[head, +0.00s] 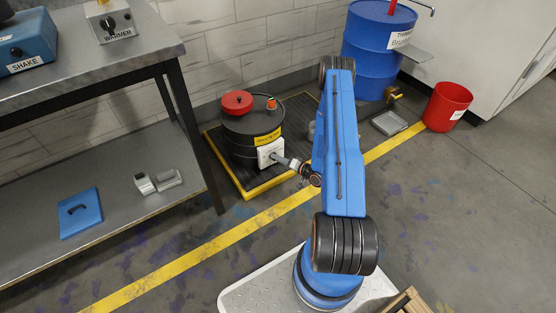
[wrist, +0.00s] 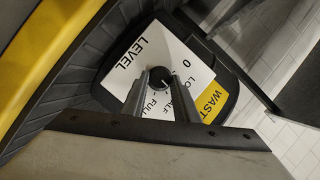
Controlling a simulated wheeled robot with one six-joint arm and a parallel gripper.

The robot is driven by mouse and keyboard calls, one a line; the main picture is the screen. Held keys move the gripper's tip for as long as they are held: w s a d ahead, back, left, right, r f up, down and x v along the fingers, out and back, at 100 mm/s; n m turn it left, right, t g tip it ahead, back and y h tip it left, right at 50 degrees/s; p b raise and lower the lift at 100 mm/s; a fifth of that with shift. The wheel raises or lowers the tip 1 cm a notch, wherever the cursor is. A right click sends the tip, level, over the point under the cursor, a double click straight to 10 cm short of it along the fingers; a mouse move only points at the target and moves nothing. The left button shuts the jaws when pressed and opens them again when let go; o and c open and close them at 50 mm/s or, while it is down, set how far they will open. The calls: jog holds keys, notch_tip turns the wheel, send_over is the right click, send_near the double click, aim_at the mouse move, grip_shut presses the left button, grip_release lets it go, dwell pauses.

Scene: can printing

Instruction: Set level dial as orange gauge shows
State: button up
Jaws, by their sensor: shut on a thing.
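The black waste drum (head: 240,140) stands on a dark pallet with a yellow edge. A small orange part (head: 271,103), possibly the gauge, sits on its lid; its reading is too small to tell. The white LEVEL plate (head: 268,149) is on the drum's front, below a yellow label. In the wrist view, the plate (wrist: 138,58) shows 0, LO, part of HALF and FULL around the black level dial (wrist: 160,78). My gripper (wrist: 160,80) is shut on the dial, and its fingers cover part of the scale. A small light mark shows on the dial; its exact setting is unclear.
A red cap (head: 237,101) is on the drum's lid. A blue drum (head: 375,50), a red bucket (head: 447,107) and a grey tray (head: 389,123) stand to the right. A metal bench (head: 110,150) is at left. The floor before the pallet is clear.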

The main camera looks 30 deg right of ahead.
jog(key=shift+d+f+m+t+y, duration=0.15)
jog(key=shift+m+t+y, duration=0.3)
jog(key=shift+m, duration=0.85)
jog(key=o, duration=1.1)
jog(key=shift+c, duration=0.2)
jog(key=v, duration=1.7)
jog(key=shift+d, duration=0.2)
jog(key=shift+s, duration=0.1)
